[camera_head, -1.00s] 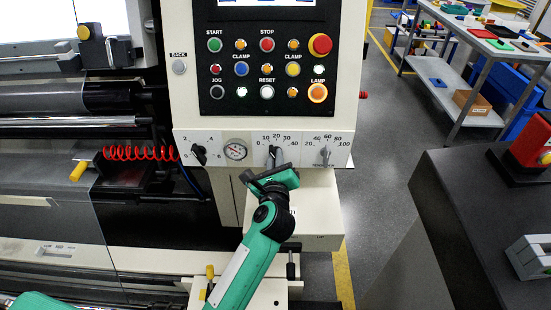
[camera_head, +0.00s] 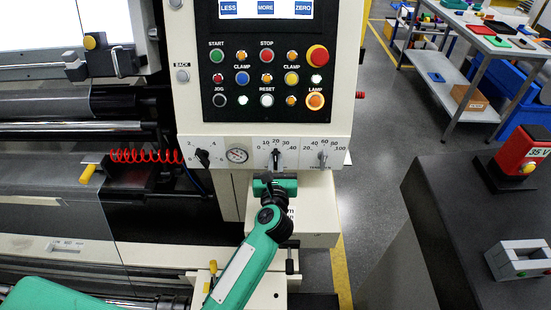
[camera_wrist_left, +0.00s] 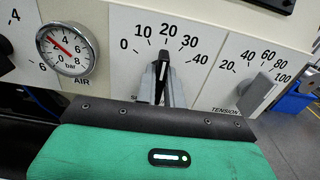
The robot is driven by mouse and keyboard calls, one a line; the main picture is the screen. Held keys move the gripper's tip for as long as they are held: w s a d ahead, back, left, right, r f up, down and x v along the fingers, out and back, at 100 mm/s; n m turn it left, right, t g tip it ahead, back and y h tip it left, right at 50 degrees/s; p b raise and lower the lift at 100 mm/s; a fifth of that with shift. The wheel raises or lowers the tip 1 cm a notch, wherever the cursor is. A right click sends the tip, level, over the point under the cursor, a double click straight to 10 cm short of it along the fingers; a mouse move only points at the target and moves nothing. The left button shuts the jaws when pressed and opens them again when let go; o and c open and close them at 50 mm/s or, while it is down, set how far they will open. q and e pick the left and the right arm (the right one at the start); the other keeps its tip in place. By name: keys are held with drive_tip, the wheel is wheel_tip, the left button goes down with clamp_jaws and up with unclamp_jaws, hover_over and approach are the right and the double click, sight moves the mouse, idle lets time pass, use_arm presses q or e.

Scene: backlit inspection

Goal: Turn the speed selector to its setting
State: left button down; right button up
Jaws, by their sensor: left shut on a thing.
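The speed selector (camera_head: 276,153) is the dark knob at the middle of the white dial strip, under a scale from 0 to 40. In the left wrist view the selector (camera_wrist_left: 161,69) stands nearly upright, its tip close to the 20 mark. My left gripper (camera_head: 275,165) reaches up from below and is shut on the selector; its fingers (camera_wrist_left: 165,82) lie along the knob's sides in the wrist view. They hide the knob's lower part and most of the label under it. My right gripper is not in view.
Left of the selector are a pressure gauge (camera_head: 237,155) and another knob (camera_head: 203,157); right is the tension knob (camera_head: 323,155). A button panel (camera_head: 265,75) sits above. A red coiled hose (camera_head: 145,156) hangs at left. A dark counter (camera_head: 470,240) stands at right.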

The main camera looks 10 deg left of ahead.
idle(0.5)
use_arm(q)
drive_tip(key=c, duration=1.5)
unclamp_jaws()
drive_tip(key=s+d+b, duration=0.2)
drive_tip(key=s+b, duration=0.1)
drive_tip(key=s, duration=1)
drive_tip(key=shift+s+d, duration=0.3)
drive_tip(key=shift+d, duration=0.1)
drive_tip(key=shift+s+f, duration=0.1)
